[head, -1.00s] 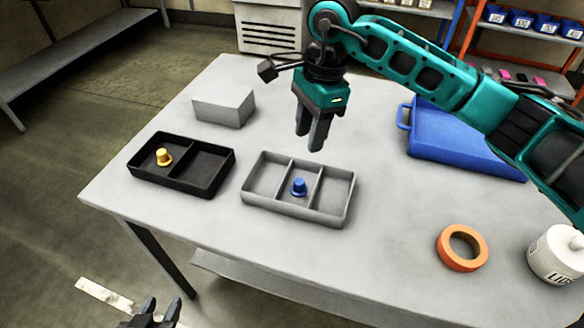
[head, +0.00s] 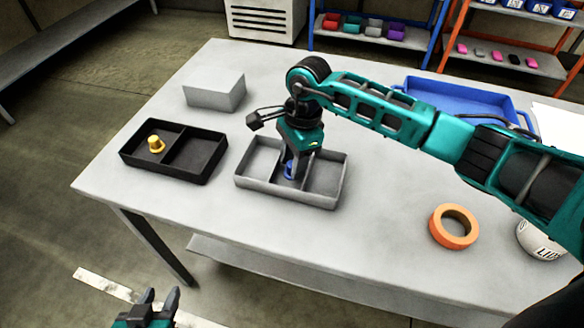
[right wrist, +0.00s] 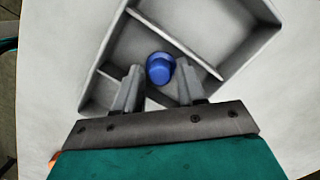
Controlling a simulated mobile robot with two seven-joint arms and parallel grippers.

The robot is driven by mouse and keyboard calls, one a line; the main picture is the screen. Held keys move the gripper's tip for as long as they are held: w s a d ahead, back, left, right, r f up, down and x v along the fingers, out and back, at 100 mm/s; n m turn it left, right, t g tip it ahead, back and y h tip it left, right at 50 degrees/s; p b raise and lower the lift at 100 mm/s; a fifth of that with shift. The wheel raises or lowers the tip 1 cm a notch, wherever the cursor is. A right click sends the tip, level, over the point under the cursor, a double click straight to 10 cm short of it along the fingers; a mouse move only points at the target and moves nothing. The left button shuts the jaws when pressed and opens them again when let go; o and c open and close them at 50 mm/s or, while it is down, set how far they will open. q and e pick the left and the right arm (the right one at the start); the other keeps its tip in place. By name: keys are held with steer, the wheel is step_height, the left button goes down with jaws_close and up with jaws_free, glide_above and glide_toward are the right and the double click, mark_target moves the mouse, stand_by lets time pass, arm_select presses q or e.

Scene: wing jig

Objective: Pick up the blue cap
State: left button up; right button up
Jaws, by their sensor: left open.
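The blue cap (right wrist: 160,69) stands in the middle compartment of the grey three-part tray (head: 322,199). In the head view the cap (head: 288,170) is mostly hidden behind my right gripper (head: 293,175). In the right wrist view my right gripper (right wrist: 160,80) is open, with its two fingers apart. The cap shows just beyond and between the fingertips, and I see no finger touching it. My left gripper (head: 159,298) is open and empty at the bottom left, off the table's front edge.
An orange ring (head: 453,227), a white container (head: 540,240) and a blue bin (head: 455,97) are right. The table's front middle is clear.

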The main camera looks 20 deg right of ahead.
steer(key=shift+f, duration=0.1)
jaws_close()
stand_by(0.3)
